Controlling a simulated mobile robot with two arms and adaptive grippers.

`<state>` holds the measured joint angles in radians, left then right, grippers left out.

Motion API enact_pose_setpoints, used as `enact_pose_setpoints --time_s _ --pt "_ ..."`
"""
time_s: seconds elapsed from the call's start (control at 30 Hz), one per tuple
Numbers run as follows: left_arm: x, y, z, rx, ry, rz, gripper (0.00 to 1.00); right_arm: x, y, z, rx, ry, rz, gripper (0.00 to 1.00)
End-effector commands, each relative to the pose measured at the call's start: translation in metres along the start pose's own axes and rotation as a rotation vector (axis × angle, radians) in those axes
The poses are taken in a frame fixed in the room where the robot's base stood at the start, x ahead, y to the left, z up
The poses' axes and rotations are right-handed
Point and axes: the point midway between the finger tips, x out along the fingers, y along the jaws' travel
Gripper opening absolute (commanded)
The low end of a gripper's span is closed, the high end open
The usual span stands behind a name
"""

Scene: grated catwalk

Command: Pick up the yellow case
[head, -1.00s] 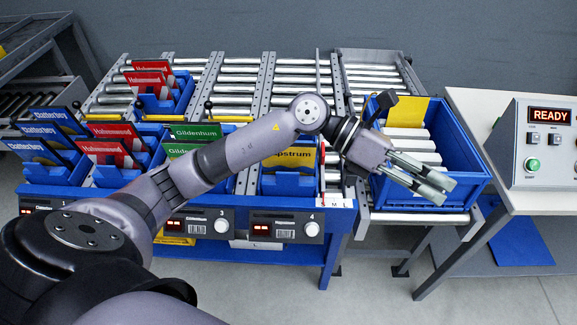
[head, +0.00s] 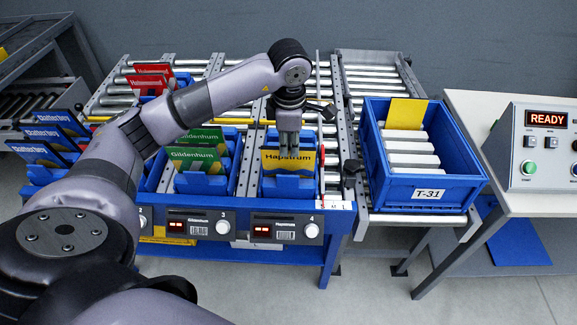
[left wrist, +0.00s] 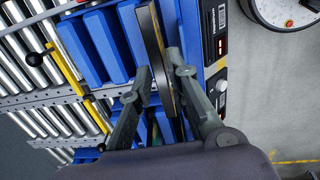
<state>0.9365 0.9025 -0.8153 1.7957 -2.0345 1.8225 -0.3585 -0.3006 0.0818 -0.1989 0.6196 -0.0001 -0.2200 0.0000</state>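The yellow case labelled Hapstrum (head: 288,162) stands upright in the blue holder (head: 289,186) of lane 4. My left gripper (head: 289,150) points down at its top edge and hides part of it. In the left wrist view the case (left wrist: 154,48) shows edge-on, with the fingers of my left gripper (left wrist: 158,72) on either side. The fingers look open, with their tips close to its faces. Whether they touch it I cannot tell. Another yellow case (head: 405,113) stands at the back of the blue T-31 box. My right gripper is not in view.
Green cases (head: 198,157) stand in the lane to the left, with red (head: 153,70) and blue ones beyond. A control box (head: 545,148) reads READY.

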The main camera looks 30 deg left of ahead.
Motion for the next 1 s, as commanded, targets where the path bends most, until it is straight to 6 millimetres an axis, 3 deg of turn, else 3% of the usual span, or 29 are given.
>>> enact_pose_setpoints --time_s 0.2,0.47,0.7,1.0 --pt "0.035 0.000 0.001 0.001 0.000 -0.002 0.17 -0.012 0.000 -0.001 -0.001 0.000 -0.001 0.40" --pt "0.054 0.000 -0.001 0.000 0.001 -0.004 0.17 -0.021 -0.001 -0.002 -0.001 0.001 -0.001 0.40" --pt "0.089 0.001 -0.003 0.000 -0.002 -0.003 0.17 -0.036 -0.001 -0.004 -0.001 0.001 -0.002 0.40" --pt "0.097 0.001 -0.003 0.001 -0.003 0.000 0.17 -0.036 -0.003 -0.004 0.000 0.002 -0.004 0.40"
